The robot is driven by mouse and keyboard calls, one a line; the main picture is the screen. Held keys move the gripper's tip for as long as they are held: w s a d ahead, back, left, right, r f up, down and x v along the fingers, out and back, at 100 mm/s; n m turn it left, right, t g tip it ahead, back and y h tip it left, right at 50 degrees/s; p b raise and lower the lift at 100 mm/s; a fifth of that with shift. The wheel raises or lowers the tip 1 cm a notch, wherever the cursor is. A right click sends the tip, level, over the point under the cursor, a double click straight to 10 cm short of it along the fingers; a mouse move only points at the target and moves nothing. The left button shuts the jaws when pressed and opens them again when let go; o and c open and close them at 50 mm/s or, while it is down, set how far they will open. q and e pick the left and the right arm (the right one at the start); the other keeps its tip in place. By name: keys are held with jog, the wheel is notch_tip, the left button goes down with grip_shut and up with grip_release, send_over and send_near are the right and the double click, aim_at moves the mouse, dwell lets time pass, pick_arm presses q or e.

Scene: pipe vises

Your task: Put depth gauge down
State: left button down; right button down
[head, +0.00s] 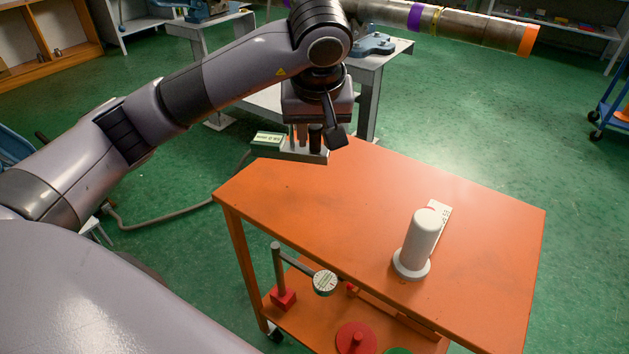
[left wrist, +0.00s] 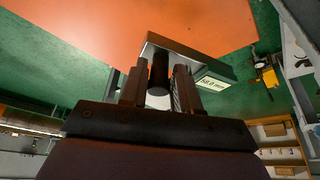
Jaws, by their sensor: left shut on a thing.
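The depth gauge is a grey bar (head: 300,153) with a small pale readout at one end. My left gripper (head: 308,136) is shut on it and holds it near the far left corner of the orange cart top (head: 330,205). In the left wrist view the gauge's grey bar (left wrist: 188,55) and its readout lie beyond the two fingers (left wrist: 158,85), with a dark round post between them. I cannot tell whether the bar touches the cart top. My right gripper is not in view.
A white cylinder on a round base (head: 421,240) stands on the cart's right part, with a white labelled strip (head: 440,215) behind it. The cart top's middle is clear. The lower shelf holds a dial gauge stand (head: 283,296) and a red disc (head: 356,340). A banded pipe (head: 470,28) extends behind.

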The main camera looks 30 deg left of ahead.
pick_arm(q)
notch_tip(320, 180, down, 9)
jog(key=shift+f, duration=0.15)
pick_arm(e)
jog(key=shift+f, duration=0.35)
pick_arm(q)
jog(key=c, duration=0.8)
grip_release()
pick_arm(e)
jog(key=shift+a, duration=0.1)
pick_arm(q)
jog(key=p+v, duration=0.1)
jog(key=v, duration=1.1)
jog(key=shift+s+p, duration=0.1)
jog(key=shift+p, duration=0.3)
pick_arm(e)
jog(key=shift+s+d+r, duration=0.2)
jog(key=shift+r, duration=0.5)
